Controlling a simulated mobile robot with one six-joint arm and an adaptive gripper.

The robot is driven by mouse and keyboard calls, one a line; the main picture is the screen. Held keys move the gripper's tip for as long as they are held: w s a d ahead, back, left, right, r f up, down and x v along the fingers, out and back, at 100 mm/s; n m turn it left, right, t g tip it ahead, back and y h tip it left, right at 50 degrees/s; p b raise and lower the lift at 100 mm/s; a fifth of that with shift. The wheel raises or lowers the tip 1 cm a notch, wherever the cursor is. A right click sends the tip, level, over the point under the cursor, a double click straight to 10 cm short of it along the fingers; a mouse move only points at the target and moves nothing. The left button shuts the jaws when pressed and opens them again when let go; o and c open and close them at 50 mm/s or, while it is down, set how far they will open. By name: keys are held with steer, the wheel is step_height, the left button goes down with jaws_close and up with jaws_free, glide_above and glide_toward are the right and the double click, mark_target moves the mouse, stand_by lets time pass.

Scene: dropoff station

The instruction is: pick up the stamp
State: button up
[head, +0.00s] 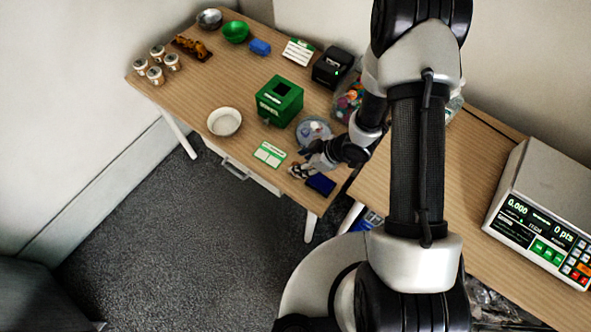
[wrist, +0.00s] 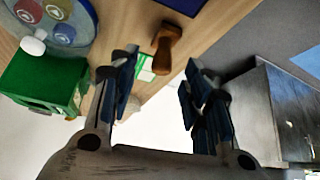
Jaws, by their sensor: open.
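The stamp (wrist: 167,48), with a brown wooden handle, stands on the table in the wrist view. It shows in the gap between my fingertips, a little beyond them and apart from both. My gripper (wrist: 160,78) is open and empty. In the head view my gripper (head: 303,168) is low over the table's front right corner, and I cannot clearly tell the stamp from the fingers there. A dark blue pad (head: 321,185) lies beside the gripper at the table edge.
A green box (head: 279,100), a plate of round pieces (head: 313,130), a white bowl (head: 224,122) and a green-and-white card (head: 269,154) are near the gripper. A scale (head: 540,218) stands on the right table. The table's left front is clear.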

mark_target(295, 164)
steer(key=b+x, duration=0.2)
steer(key=x, duration=0.2)
steer(key=shift+a+f, duration=0.25)
steer(key=shift+a, duration=0.1)
steer(key=shift+r, duration=0.1)
steer(key=shift+c, duration=0.4)
jaws_close()
